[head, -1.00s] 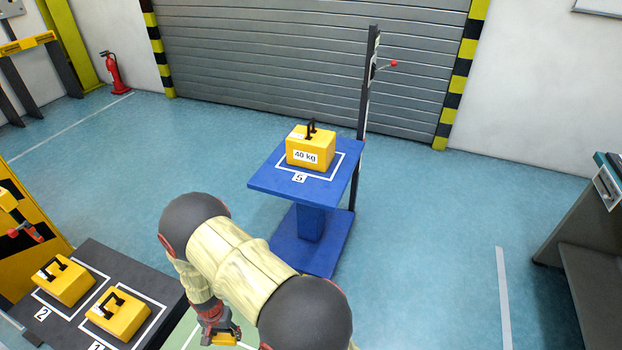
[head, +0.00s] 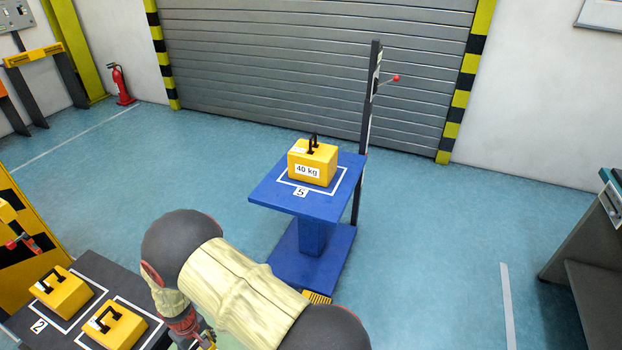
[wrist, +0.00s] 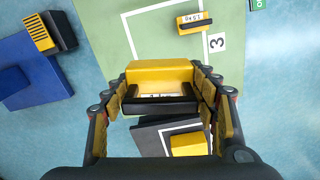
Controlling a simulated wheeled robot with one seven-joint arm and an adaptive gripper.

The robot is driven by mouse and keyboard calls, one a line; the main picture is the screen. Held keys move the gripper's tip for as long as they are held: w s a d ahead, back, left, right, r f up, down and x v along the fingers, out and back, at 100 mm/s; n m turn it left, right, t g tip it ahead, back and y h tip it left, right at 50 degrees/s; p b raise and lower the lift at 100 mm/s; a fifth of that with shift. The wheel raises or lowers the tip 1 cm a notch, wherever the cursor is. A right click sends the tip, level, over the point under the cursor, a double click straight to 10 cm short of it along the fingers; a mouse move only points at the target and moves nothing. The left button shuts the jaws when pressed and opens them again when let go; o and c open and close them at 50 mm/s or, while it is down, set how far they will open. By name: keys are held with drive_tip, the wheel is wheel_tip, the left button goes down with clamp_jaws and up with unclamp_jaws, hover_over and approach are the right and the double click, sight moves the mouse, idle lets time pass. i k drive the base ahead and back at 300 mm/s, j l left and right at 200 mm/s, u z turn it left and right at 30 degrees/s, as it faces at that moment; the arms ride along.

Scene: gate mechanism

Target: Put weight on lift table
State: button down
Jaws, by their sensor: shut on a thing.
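The blue lift table (head: 268,193) stands in the middle of the head view, with a yellow 40 kg weight (head: 312,162) upright inside its white square marked 5. My gripper (wrist: 160,92) is shut on another yellow weight (wrist: 160,74) with a black handle, seen between the fingers in the wrist view. In the head view my gripper is at the bottom edge, mostly hidden by my arm. The blue base of the lift table (wrist: 25,65) shows at the left of the wrist view, apart from the held weight.
A dark table (head: 98,265) at lower left holds two yellow weights (head: 60,293). A post with a red-knobbed lever (head: 395,78) stands behind the lift table. Floor to the right is clear.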

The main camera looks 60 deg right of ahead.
sight(317, 201)
drive_tip(key=l, duration=1.95)
drive_tip(key=k, duration=0.05)
